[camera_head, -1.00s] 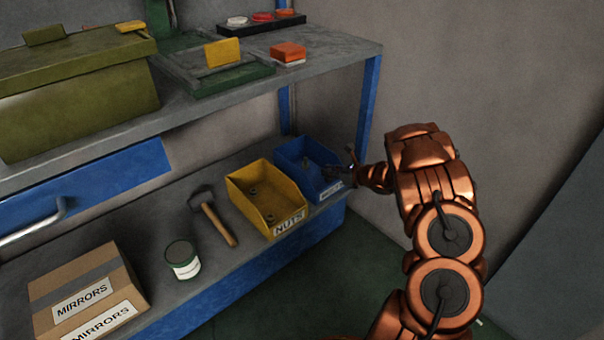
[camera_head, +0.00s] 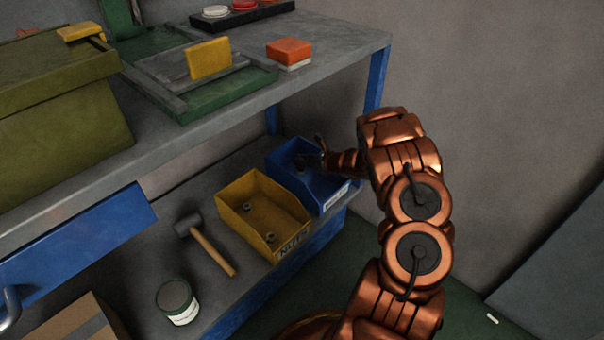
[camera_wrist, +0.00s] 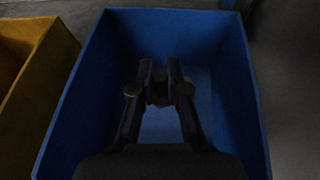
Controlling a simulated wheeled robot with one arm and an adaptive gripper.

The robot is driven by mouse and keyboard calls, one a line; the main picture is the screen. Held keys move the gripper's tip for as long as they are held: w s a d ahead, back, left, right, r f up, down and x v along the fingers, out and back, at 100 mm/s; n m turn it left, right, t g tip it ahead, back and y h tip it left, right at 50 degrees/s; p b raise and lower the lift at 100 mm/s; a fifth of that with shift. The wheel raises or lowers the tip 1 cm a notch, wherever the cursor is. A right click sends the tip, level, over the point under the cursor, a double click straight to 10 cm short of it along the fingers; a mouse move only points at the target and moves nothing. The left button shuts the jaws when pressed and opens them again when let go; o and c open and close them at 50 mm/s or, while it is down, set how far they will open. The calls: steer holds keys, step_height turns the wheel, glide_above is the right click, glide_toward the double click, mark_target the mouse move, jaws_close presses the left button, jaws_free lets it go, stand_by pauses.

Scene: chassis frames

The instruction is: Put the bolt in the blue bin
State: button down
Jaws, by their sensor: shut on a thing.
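The blue bin (camera_head: 328,199) stands at the right end of the lower shelf, beside the yellow bin. My gripper (camera_wrist: 159,78) is over the blue bin's opening, with the bin's walls around it in the wrist view (camera_wrist: 88,95). It is shut on the bolt (camera_wrist: 158,96), which shows only as a small dark shape between the fingers. In the head view the fingers are small and dark against the bin. I cannot tell how far the bolt is above the bin floor.
The yellow bin (camera_head: 284,238), labelled for nuts, holds several nuts.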

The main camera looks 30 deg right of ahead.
mark_target(302, 170)
steer(key=shift+s+f+b, duration=0.1)
steer(key=shift+f+b, duration=0.35)
steer(key=shift+f, duration=2.2)
steer(key=shift+f+b, duration=0.15)
steer(key=shift+b, duration=0.15)
steer(key=c, duration=1.4)
jaws_free()
steer(key=shift+c, duration=0.2)
steer(key=shift+r+p, duration=0.25)
steer(key=shift+p, duration=0.1)
steer(key=p+v, duration=0.2)
steer(key=v, duration=0.9)
steer(key=shift+s+d, duration=0.1)
steer(key=shift+s, duration=0.15)
steer(key=shift+s+d+r, duration=0.1)
steer(key=shift+s, duration=0.1)
